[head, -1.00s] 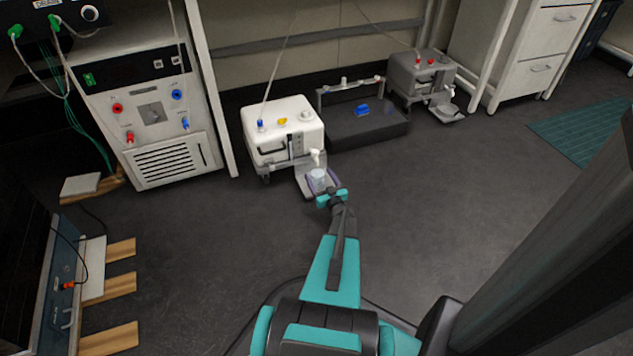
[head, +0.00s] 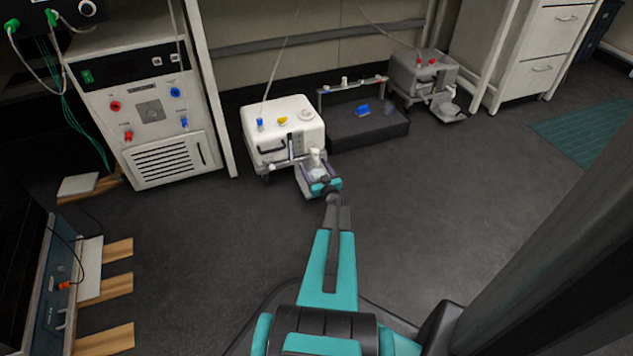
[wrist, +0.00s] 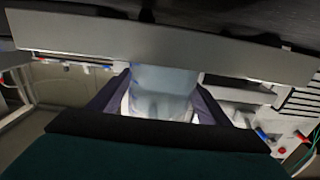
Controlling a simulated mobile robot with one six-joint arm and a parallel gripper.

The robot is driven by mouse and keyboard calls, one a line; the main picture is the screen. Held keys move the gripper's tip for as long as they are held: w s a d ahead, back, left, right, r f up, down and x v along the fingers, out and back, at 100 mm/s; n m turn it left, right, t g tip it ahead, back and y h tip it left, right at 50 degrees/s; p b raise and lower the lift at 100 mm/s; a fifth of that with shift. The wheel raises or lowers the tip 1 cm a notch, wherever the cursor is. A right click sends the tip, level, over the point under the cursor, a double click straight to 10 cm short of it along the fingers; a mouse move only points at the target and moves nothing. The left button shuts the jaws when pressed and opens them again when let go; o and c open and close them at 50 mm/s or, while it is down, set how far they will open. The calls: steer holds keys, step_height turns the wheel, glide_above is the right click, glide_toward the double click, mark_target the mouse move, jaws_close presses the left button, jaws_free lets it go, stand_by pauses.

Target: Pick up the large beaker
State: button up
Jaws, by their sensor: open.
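The large beaker (head: 318,174) is a clear, pale vessel on the small tray (head: 305,185) in front of the white carboy box, under its tap. In the wrist view the beaker (wrist: 163,95) stands between the two dark purple fingers of my gripper (wrist: 160,102). The fingers are apart on either side of it, and I cannot tell whether either touches it. In the head view my gripper (head: 320,172) reaches the beaker from the front, and the teal wrist hides part of it. The beaker's base is hidden.
The white box (head: 285,135) with a tap stands right behind the beaker. A dark grey open crate (head: 365,130) and a grey box (head: 420,75) stand to its right. A white cabinet (head: 155,110) is on the left.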

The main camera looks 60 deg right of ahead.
mark_target(318, 171)
steer(key=shift+c, duration=0.4)
steer(key=c, duration=1.4)
steer(key=shift+o, duration=0.2)
steer(key=shift+r, duration=0.1)
steer(key=shift+r+p, duration=0.65)
steer(key=shift+p, duration=0.05)
steer(key=p+v, duration=0.2)
steer(key=v, duration=0.2)
steer(key=shift+s+a, duration=0.1)
steer(key=shift+s, duration=0.1)
step_height(318, 171, up, 14)
steer(key=p, duration=0.4)
steer(key=shift+w+f+p, duration=0.2)
steer(key=shift+p, duration=0.2)
